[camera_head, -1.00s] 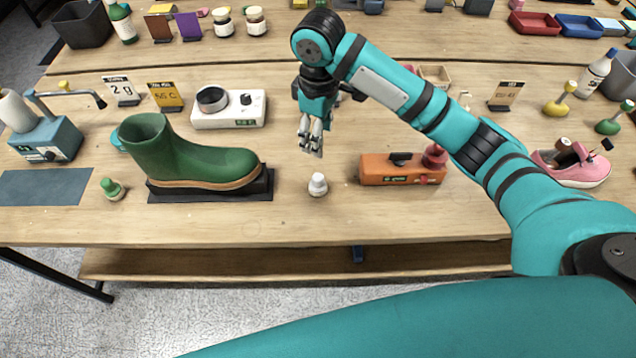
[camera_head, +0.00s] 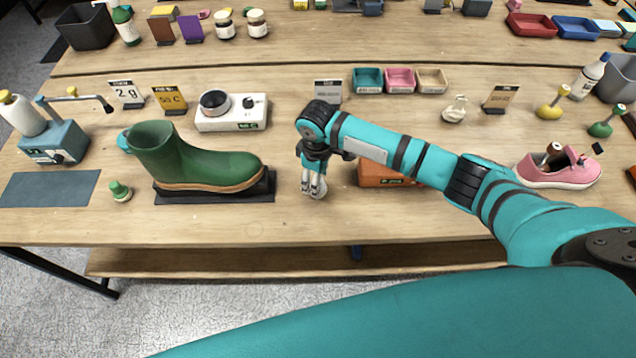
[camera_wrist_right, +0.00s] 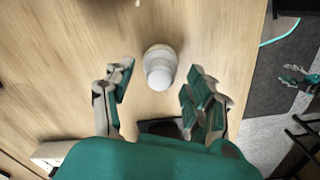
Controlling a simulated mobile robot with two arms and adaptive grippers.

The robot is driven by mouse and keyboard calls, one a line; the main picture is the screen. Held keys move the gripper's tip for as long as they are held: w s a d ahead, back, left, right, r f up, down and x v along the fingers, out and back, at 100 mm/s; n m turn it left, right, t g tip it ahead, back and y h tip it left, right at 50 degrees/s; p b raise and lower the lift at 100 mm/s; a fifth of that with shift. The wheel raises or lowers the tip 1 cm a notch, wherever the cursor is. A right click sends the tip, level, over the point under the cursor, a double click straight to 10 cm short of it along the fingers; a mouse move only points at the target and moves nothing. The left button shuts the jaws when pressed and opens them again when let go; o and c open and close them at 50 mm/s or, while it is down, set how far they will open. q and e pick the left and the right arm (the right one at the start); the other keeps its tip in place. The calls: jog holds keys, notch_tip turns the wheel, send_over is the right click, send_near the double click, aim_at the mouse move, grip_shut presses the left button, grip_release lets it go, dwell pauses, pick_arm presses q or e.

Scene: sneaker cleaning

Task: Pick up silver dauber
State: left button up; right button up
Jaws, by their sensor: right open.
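The silver dauber, a small pale knob with a rounded top, stands on the table in the right wrist view (camera_wrist_right: 160,66). It lies ahead of and between the spread fingers of my right gripper (camera_wrist_right: 160,92), touching neither as far as I can see. In the head view my right gripper (camera_head: 314,188) points down over the dauber's spot near the table's front and mostly hides it. My right gripper is open and empty. My left gripper is not in view.
A green boot (camera_head: 190,160) on a dark mat stands to the left, with a green dauber (camera_head: 120,191) beyond it. An orange device (camera_head: 385,173) sits close on the right, partly behind my arm. A white scale (camera_head: 232,118) and a pink sneaker (camera_head: 560,171) stand farther off.

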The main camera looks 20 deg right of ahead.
jog(key=shift+f, duration=0.65)
grip_shut()
jog(key=shift+r, duration=0.15)
jog(key=shift+r+b, duration=0.3)
jog(key=shift+r, duration=0.2)
notch_tip(320, 180, up, 2)
jog(key=shift+b, duration=0.45)
jog(key=s+a+r+b, duration=0.1)
jog(key=s+a, duration=0.3)
jog(key=s, duration=0.3)
jog(key=s+a+b, duration=0.2)
jog(key=s+a, duration=0.2)
jog(key=s, duration=0.3)
jog(key=shift+r, duration=0.4)
jog(key=shift+w, duration=0.1)
